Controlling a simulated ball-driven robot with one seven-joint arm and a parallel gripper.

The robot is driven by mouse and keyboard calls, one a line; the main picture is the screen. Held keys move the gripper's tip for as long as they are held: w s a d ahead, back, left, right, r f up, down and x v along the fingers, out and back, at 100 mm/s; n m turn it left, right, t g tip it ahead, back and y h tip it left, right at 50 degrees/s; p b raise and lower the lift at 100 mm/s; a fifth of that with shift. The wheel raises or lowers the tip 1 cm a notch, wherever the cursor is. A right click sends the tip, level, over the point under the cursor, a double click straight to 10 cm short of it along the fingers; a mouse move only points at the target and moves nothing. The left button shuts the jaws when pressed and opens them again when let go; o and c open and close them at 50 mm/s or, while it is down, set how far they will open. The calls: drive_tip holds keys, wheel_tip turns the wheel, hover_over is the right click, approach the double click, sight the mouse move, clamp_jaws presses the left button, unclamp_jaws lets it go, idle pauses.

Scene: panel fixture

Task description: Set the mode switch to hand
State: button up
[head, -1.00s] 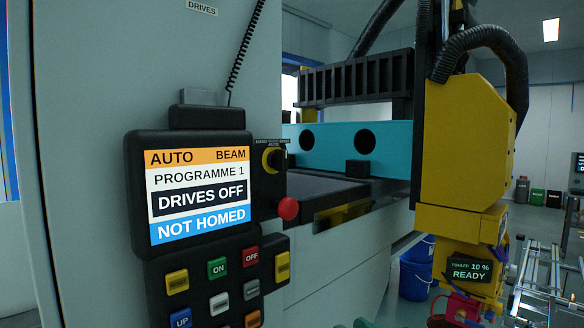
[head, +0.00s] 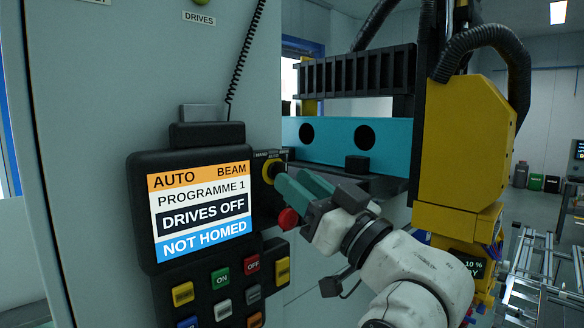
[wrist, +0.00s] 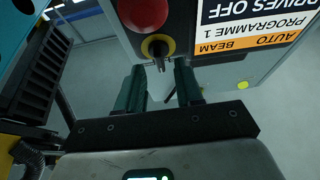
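The mode switch (head: 269,170) is a black knob on a yellow round base, at the upper right of the control pendant (head: 138,200). Its label is partly hidden and its setting cannot be read. In the wrist view, upside down, the switch (wrist: 156,46) sits just beyond the fingertips, its dark handle in line with the gap. My gripper (head: 286,184) reaches in from the right with teal fingers; in the wrist view my gripper (wrist: 160,72) is open with nothing between its fingers. I cannot tell whether a fingertip touches the knob. The screen (head: 200,210) reads AUTO.
A red mushroom button (head: 288,218) is just below the fingers; it also shows beyond the switch in the wrist view (wrist: 143,12). Coloured push-buttons (head: 221,279) lie under the screen. A yellow machine head (head: 462,150) stands at the right, behind my arm.

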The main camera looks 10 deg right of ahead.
drive_tip(key=shift+x, duration=1.1)
drive_tip(key=shift+c, duration=0.5)
clamp_jaws()
